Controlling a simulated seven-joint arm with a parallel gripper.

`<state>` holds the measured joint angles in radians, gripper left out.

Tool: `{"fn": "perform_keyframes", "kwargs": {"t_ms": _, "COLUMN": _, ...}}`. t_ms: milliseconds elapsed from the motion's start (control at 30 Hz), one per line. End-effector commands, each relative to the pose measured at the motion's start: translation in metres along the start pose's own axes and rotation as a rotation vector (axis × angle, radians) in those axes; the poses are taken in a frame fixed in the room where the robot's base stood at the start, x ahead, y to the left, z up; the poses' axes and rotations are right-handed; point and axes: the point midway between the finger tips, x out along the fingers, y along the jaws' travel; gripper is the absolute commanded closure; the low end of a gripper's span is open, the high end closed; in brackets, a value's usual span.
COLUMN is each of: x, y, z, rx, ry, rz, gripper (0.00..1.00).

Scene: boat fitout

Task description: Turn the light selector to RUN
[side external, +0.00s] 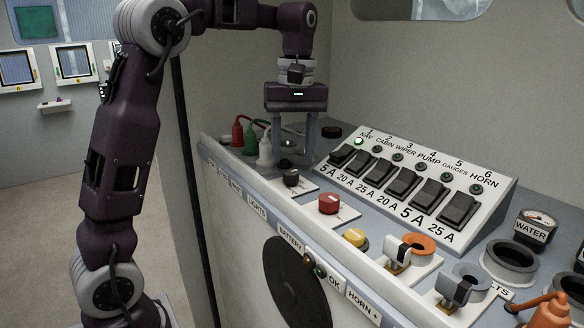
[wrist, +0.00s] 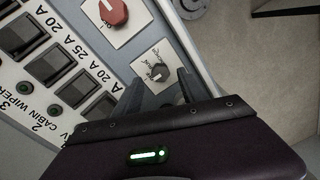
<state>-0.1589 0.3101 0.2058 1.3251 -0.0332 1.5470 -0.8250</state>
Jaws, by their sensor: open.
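The light selector is a small black knob (side external: 291,178) on a white plate, above the LIGHTS label (side external: 256,207) on the console's front edge. In the wrist view the knob (wrist: 158,72) shows just beyond my fingertips, with small lettering around it that is too small to read surely. I cannot tell which position it points to. My gripper (side external: 292,160) points down above and slightly behind the knob. In the wrist view my gripper (wrist: 160,80) has its fingers apart with nothing between them, the knob lying roughly between their tips.
A red knob (side external: 329,203) and a yellow button (side external: 355,238) sit to the right along the console. The sloped switch panel (side external: 480,228) rises behind them. Red, green and white plugs (side external: 264,150) stand close to the left of my gripper.

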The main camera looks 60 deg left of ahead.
Motion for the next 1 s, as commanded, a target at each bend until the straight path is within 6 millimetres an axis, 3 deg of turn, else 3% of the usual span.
{"fn": "perform_keyframes", "kwargs": {"t_ms": 200, "x": 0.035, "y": 0.000, "z": 0.000, "rx": 0.002, "ry": 0.000, "rz": 0.000, "gripper": 0.51}}
{"fn": "perform_keyframes", "kwargs": {"t_ms": 500, "x": 0.041, "y": 0.000, "z": 0.000, "rx": 0.004, "ry": 0.002, "rz": 0.002, "gripper": 0.51}}
{"fn": "perform_keyframes", "kwargs": {"t_ms": 767, "x": 0.041, "y": 0.000, "z": 0.000, "rx": 0.004, "ry": 0.002, "rz": 0.003, "gripper": 1.00}}
{"fn": "perform_keyframes", "kwargs": {"t_ms": 1000, "x": 0.041, "y": 0.000, "z": 0.000, "rx": 0.015, "ry": 0.003, "rz": 0.003, "gripper": 1.00}}
